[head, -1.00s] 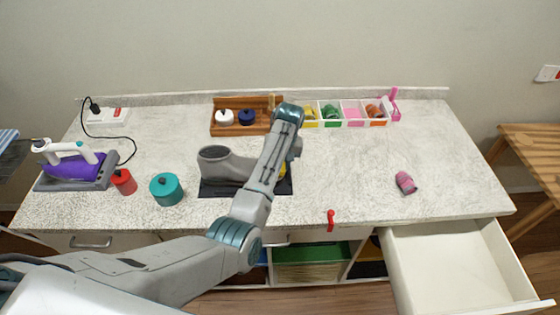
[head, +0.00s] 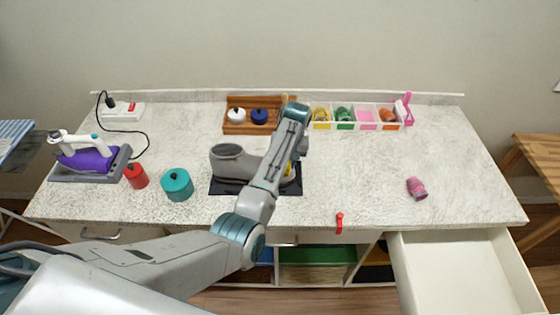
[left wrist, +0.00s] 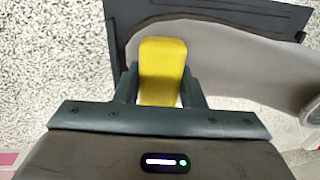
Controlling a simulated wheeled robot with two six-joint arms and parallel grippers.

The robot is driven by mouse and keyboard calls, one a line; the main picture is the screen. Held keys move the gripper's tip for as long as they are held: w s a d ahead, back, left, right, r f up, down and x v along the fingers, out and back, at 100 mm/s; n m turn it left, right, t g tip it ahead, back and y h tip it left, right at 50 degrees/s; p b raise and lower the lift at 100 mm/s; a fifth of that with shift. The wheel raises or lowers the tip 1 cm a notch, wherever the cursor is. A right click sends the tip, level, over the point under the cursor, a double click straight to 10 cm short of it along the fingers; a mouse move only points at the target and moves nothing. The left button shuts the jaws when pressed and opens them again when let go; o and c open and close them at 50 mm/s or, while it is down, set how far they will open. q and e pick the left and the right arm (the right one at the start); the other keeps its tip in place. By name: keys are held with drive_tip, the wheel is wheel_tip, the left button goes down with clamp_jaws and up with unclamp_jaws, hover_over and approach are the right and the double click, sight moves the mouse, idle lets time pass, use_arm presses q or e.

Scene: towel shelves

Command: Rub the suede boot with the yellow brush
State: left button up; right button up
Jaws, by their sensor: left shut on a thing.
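The grey suede boot (head: 232,163) lies on a black mat (head: 226,188) on the speckled counter. In the left wrist view the boot (left wrist: 235,55) and the mat (left wrist: 215,10) show beyond the gripper. My left gripper (left wrist: 160,88) is shut on the yellow brush (left wrist: 162,62), which lies over the boot's edge; I cannot tell whether they touch. In the head view my left arm covers part of the boot, and only a bit of the yellow brush (head: 290,169) shows beside the arm. My right gripper is not in view.
A divided white tray (head: 345,125), a wooden box with two lidded pots (head: 248,128), a purple iron (head: 88,160), a teal pot (head: 177,184), a red jar (head: 136,176) and a pink rolled item (head: 417,188) stand around. A drawer (head: 462,275) is open at front right.

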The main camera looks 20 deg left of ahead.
use_arm(q)
drive_tip(key=shift+w+d+f, duration=0.1)
drive_tip(key=shift+w+d, duration=0.05)
drive_tip(key=shift+d, duration=0.45)
drive_tip(key=shift+w+d+f, duration=0.1)
drive_tip(key=shift+w+d, duration=0.05)
drive_tip(key=shift+d, duration=0.4)
drive_tip(key=shift+s+a+r, duration=0.1)
drive_tip(key=shift+s+a, duration=0.1)
drive_tip(key=shift+a, duration=0.45)
drive_tip(key=shift+s+a+r, duration=0.15)
drive_tip(key=shift+s+a, duration=0.05)
drive_tip(key=shift+a, duration=0.5)
drive_tip(key=shift+s+a+r, duration=0.1)
drive_tip(key=shift+s+a, duration=0.1)
drive_tip(key=shift+a, duration=0.45)
drive_tip(key=shift+w+d+r, duration=0.1)
drive_tip(key=shift+d+r, duration=0.1)
drive_tip(key=shift+r, duration=1.3)
drive_tip(key=shift+w+d+r, duration=0.1)
drive_tip(key=shift+d+r, duration=0.1)
drive_tip(key=shift+r, duration=1.3)
drive_tip(key=shift+r, duration=0.1)
drive_tip(key=shift+d+r, duration=0.15)
drive_tip(key=shift+r, duration=0.55)
drive_tip(key=shift+d+r, duration=0.1)
drive_tip(key=shift+r, duration=0.6)
